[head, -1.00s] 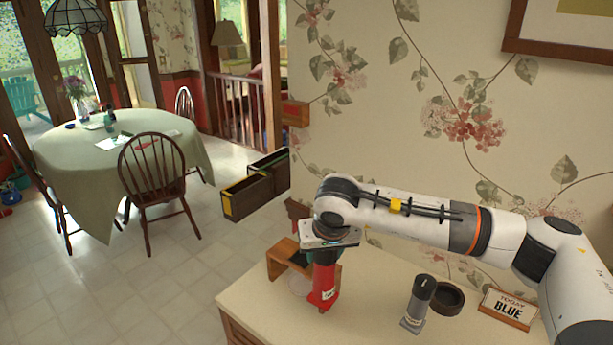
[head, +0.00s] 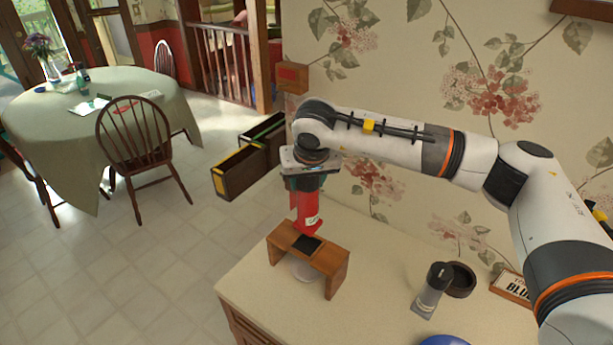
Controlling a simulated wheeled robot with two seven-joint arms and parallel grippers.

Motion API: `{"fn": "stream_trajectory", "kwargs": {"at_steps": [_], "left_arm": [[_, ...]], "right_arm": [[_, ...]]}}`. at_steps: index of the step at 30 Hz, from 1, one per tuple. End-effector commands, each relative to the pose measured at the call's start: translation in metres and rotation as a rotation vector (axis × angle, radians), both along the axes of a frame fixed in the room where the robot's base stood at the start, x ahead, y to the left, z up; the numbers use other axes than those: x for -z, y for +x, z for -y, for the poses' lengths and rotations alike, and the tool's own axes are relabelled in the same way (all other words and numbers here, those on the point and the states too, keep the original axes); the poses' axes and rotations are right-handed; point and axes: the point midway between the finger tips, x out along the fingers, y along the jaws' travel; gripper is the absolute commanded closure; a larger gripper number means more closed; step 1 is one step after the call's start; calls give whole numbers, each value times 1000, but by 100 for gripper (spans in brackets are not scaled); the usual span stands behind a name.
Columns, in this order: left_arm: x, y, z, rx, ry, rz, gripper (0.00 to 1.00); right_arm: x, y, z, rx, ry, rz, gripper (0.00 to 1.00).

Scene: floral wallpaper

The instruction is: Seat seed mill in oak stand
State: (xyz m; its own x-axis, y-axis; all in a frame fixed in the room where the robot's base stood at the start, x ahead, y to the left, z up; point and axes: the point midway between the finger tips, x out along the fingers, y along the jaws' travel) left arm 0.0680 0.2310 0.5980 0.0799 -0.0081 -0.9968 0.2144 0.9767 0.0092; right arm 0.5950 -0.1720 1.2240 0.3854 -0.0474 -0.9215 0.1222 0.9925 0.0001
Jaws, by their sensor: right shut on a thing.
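The oak stand (head: 330,262) is a small wooden bench with a dark square (head: 307,244) in its top, at the left end of the counter. My right gripper (head: 305,180) points down and is shut on the upper part of a red mill (head: 306,212) with a white label. The mill is roughly upright, its lower end at the top of the stand by the dark square's far side. I cannot tell whether it touches. Which one is the seed mill is not readable. My left gripper is out of view.
A pale round disc (head: 303,273) lies under the stand. A dark round dish (head: 461,279) sits beside the grey mill, near a sign (head: 512,286) partly hidden by my arm. A blue object (head: 445,341) shows at the bottom edge. The counter between is clear.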

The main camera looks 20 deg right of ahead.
Motion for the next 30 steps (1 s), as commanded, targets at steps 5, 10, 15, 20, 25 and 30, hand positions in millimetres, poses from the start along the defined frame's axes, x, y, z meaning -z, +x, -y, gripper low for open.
{"fn": "stream_trajectory", "kwargs": {"at_steps": [5, 10, 15, 20, 25, 30], "left_arm": [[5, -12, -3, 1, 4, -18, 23], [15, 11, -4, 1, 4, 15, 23], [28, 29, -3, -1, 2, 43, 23], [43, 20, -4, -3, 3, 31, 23], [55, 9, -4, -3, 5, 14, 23], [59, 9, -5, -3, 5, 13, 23]], "right_arm": [[1, 0, 0, 1, 0, 2, 86], [8, 0, 0, 2, 0, 1, 86], [24, 0, 0, 2, 1, 2, 86], [40, 0, 0, 2, 1, 2, 86], [53, 0, 0, 2, 0, 3, 86], [57, 1, 0, 2, 0, 3, 86]]}}
